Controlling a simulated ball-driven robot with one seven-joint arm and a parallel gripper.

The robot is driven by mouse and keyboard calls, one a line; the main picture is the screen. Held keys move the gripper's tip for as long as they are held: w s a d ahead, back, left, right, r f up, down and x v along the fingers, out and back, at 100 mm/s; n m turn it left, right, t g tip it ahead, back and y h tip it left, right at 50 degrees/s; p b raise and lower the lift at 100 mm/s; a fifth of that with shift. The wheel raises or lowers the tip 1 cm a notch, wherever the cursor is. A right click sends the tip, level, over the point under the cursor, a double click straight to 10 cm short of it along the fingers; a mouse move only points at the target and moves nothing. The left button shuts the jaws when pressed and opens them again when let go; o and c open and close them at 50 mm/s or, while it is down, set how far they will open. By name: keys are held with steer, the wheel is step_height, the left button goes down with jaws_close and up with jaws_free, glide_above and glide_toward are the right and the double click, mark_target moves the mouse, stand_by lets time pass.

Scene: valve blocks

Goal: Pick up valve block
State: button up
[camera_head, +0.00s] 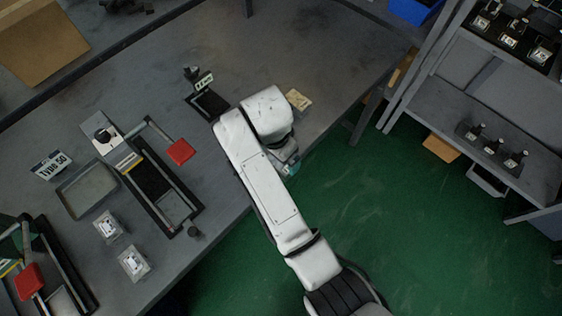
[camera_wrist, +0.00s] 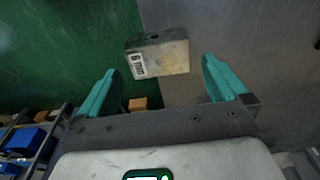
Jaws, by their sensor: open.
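In the wrist view a grey-beige block (camera_wrist: 165,54) with a white, dark-lettered label lies beyond the fingertips, near the boundary of grey table and green floor. My gripper (camera_wrist: 160,80) is open, its two teal fingers wide apart with nothing between them. In the head view my gripper (camera_head: 291,168) is mostly hidden under my white arm; a bit of teal shows past the table edge. A small beige piece (camera_head: 298,99) lies on the table near that edge; I cannot tell if it is the same block. Two pale metal blocks (camera_head: 108,226) (camera_head: 134,262) lie at lower left.
The grey table (camera_head: 330,45) ends at the green floor (camera_head: 400,230). A clamp fixture with a red handle (camera_head: 180,151), a grey tray (camera_head: 87,190) and a black stand with a label (camera_head: 208,103) are on it. A shelf (camera_head: 480,115) with several small parts stands at right.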

steer(key=shift+w+d+f+p, duration=0.15)
steer(key=shift+f+p, duration=0.1)
steer(key=shift+f, duration=1.1)
steer(key=shift+w+d+f+p, duration=0.1)
steer(key=shift+d+f+p, duration=0.1)
steer(key=shift+f, duration=1.15)
steer(key=shift+c, duration=0.2)
steer(key=shift+r, duration=0.1)
steer(key=c, duration=1.2)
steer(key=shift+r, duration=0.1)
steer(key=shift+a+r, duration=0.1)
steer(key=shift+r, duration=0.5)
steer(key=s+d+r+p, duration=0.1)
steer(key=s+r, duration=0.2)
steer(key=s, duration=0.1)
steer(key=s+d+r+p, duration=0.1)
steer(key=s+r, duration=0.3)
steer(key=s, duration=0.1)
steer(key=s+d+r+p, duration=0.1)
steer(key=s+r+p, duration=0.1)
steer(key=s+r, duration=0.2)
steer(key=shift+s+r, duration=0.25)
steer(key=shift+s, duration=0.05)
